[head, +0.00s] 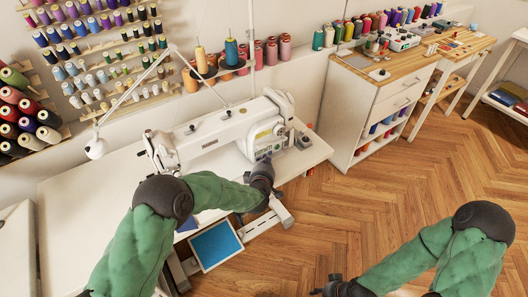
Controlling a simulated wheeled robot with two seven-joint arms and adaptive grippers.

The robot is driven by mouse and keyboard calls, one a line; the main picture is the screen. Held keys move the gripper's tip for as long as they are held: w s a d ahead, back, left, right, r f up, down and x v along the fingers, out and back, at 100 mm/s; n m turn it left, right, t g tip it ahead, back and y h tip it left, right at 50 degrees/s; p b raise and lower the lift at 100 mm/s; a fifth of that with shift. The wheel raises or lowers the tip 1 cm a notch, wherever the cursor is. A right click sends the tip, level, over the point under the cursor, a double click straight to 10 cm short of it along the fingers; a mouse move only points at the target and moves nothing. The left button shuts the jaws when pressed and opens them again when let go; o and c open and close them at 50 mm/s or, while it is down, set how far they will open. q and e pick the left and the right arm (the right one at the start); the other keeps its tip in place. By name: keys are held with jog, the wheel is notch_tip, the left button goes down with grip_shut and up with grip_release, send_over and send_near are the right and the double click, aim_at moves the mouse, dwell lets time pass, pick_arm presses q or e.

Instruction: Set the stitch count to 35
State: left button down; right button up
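The white sewing machine (215,135) stands on a white table. Its control panel (265,144), with a small yellowish display and buttons, is on the right end of the machine, facing me. The digits on it are too small to read. My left gripper (266,163) is just below and in front of the panel, with its tip close to the panel's lower edge. I cannot tell whether it touches, and its fingers are too dark and small to read. My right gripper (324,284) is low at the bottom edge, over the floor, away from the machine, with its dark fingertips apart and nothing seen between them.
A white lamp (96,148) on a thin arm stands left of the machine. Thread racks (100,50) cover the wall. A blue-topped tray or pedal (215,246) is below the table. A wood-topped cabinet (375,95) stands at the right. The wooden floor (430,160) there is clear.

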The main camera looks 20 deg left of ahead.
aim_at(277, 180)
pick_arm(q)
jog(key=shift+w+a, duration=0.1)
dwell(0.3)
jog(key=shift+s+d, duration=0.35)
jog(key=shift+d, duration=0.1)
jog(key=shift+d, duration=0.1)
dwell(0.3)
jog(key=shift+s+d+p, duration=0.35)
jog(key=shift+s+d, duration=0.6)
jog(key=shift+d, duration=0.2)
jog(key=shift+s+d+p, duration=0.35)
jog(key=shift+s+d, duration=0.55)
jog(key=shift+d, duration=0.25)
jog(key=shift+m, duration=0.3)
